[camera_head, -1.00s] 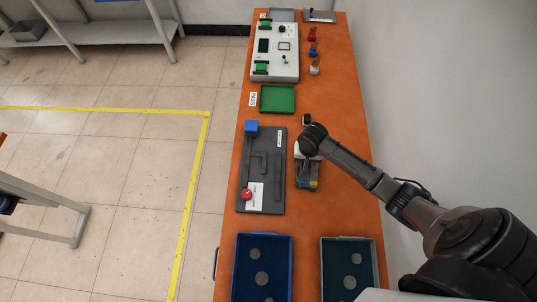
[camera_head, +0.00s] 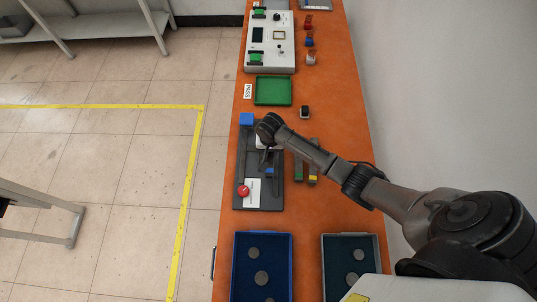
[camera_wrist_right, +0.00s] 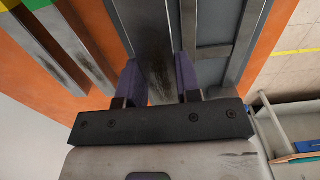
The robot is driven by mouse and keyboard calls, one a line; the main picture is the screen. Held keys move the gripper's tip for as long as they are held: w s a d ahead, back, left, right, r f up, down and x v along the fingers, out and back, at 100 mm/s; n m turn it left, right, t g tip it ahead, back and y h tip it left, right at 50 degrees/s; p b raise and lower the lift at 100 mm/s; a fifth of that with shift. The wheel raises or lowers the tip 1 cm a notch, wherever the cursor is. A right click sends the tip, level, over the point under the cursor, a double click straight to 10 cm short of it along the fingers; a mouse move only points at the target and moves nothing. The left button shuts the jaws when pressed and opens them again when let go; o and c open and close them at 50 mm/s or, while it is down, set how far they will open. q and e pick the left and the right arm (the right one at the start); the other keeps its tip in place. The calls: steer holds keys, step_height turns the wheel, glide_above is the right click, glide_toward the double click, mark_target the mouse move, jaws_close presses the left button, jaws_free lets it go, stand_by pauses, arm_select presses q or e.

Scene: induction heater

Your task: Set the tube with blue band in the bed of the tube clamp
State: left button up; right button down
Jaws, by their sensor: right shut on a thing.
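The tube clamp (camera_head: 242,203) is a dark grey plate with raised bars, a blue block at its far end and a red knob near its front left. My right gripper (camera_head: 268,166) is over the right part of this plate, shut on the dark tube with blue band (camera_head: 269,172). In the right wrist view, the gripper (camera_wrist_right: 158,80) has its two purple fingers on either side of the grey tube (camera_wrist_right: 148,35). The blue band is hidden there. I cannot tell whether the tube touches the clamp. My left gripper is not in view.
A green-banded tube (camera_head: 298,170) and a yellow-banded tube (camera_head: 312,178) lie right of the clamp. A green tray (camera_head: 273,102) and a white control box (camera_head: 270,67) are beyond. Blue (camera_head: 237,270) and grey-rimmed (camera_head: 325,270) bins stand in front. Orange table shows between them.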

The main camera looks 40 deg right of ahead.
mark_target(269, 155)
steer(key=shift+w+a+f, duration=0.1)
steer(key=shift+w+f, duration=0.15)
step_height(269, 155, down, 3)
steer(key=shift+b, duration=0.3)
steer(key=shift+f, duration=0.4)
steer(key=shift+f, duration=0.1)
steer(key=c, duration=1.1)
jaws_free()
steer(key=o, duration=0.3)
steer(key=shift+s+f, duration=0.1)
steer(key=shift+s, duration=0.05)
